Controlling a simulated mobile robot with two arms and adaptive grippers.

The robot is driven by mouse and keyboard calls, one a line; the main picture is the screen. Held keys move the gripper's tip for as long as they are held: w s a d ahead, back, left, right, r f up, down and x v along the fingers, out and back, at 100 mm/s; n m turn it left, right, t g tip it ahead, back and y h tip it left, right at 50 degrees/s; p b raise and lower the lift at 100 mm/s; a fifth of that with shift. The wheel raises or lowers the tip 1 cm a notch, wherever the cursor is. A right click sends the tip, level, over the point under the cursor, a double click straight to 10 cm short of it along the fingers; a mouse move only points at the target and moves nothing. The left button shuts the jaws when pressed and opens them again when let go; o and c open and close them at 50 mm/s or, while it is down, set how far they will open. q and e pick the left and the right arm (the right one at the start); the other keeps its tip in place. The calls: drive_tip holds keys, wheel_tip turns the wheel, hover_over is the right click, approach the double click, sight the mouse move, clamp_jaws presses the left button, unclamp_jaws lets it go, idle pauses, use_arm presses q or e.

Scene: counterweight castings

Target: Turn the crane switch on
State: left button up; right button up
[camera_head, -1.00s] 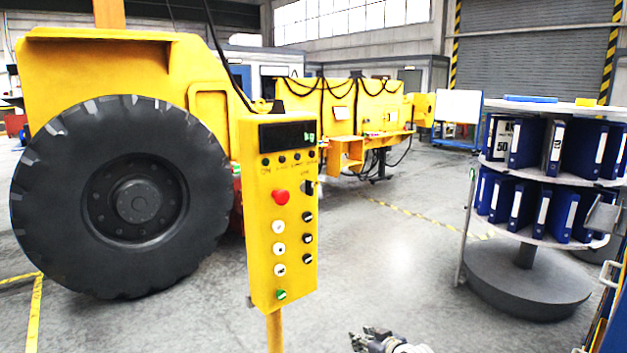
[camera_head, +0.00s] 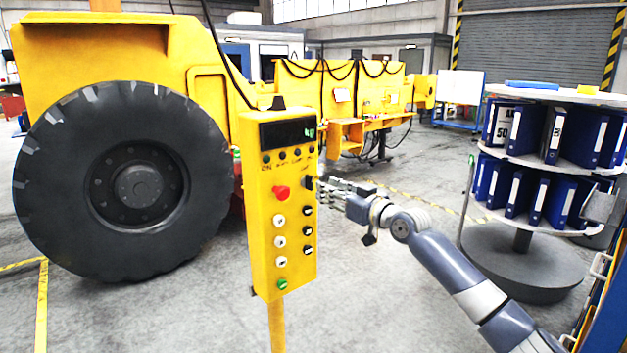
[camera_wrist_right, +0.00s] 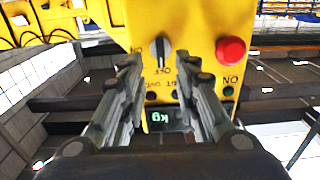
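A yellow crane control box (camera_head: 285,232) stands on a yellow post in the head view. Its black switch knob (camera_head: 309,183) is high on the right side of the face, beside a red button (camera_head: 281,193). In the right wrist view the switch knob (camera_wrist_right: 160,52) shows with a pale line along it and lettering around it. My right gripper (camera_head: 322,187) reaches in from the right, close to the knob. In the right wrist view its fingers (camera_wrist_right: 156,64) are open, one on each side of the knob. I cannot tell whether they touch it. My left gripper is not in view.
White and dark buttons (camera_head: 280,235) lie below the switch, with a green one at the bottom. A dark display (camera_head: 287,134) is above. A large-wheeled yellow vehicle (camera_head: 120,190) stands behind left. A round binder rack (camera_head: 520,225) stands right. The floor between is clear.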

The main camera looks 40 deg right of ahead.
sight(312, 183)
drive_tip(key=shift+w+p, duration=1)
drive_tip(key=shift+w, duration=2.55)
drive_tip(key=shift+c, duration=0.3)
clamp_jaws()
